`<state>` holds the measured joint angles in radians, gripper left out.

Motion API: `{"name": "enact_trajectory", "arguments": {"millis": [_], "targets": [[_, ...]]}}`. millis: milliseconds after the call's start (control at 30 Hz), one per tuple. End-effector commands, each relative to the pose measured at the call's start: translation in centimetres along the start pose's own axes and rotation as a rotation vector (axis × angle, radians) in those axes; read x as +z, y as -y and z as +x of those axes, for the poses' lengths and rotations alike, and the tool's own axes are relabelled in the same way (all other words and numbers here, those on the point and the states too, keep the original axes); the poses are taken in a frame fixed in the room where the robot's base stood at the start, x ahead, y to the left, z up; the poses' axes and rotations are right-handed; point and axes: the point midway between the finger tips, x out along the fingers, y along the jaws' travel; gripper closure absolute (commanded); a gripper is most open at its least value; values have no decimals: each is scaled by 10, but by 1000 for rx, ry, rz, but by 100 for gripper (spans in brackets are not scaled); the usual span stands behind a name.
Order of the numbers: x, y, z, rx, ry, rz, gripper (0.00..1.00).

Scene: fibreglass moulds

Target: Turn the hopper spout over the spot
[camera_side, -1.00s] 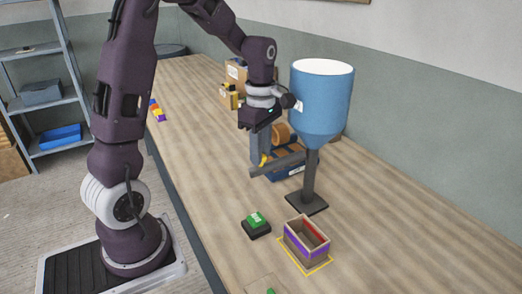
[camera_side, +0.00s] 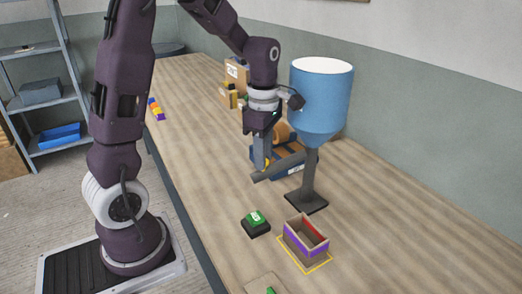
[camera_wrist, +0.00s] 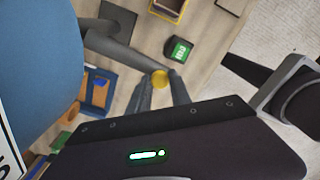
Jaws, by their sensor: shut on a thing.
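The blue hopper (camera_side: 320,105) stands on a dark post with a square base (camera_side: 306,201). Its grey spout (camera_side: 288,164) reaches out to the left, away from the yellow outlined spot (camera_side: 317,269). An open box (camera_side: 304,240) with purple bands and red inside stands on that spot. My gripper (camera_side: 262,165) is at the free end of the spout. In the wrist view the fingers (camera_wrist: 160,88) close around a yellow knob (camera_wrist: 160,77) at the end of the spout (camera_wrist: 120,52). The hopper body fills the upper left of that view.
A green button on a black base (camera_side: 256,222) sits left of the box. A blue bin (camera_side: 290,172) with tan contents lies behind the spout. The table between spout end and button is clear.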

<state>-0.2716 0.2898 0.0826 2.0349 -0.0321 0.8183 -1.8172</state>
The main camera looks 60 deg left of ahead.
Motion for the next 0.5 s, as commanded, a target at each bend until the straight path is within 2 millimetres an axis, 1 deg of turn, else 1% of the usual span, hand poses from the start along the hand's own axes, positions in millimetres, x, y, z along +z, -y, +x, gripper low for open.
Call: {"name": "enact_trajectory", "arguments": {"millis": [200,500], "targets": [[22,17,-1,2,2,-194,100],[57,34,-1,2,2,-477,100]]}}
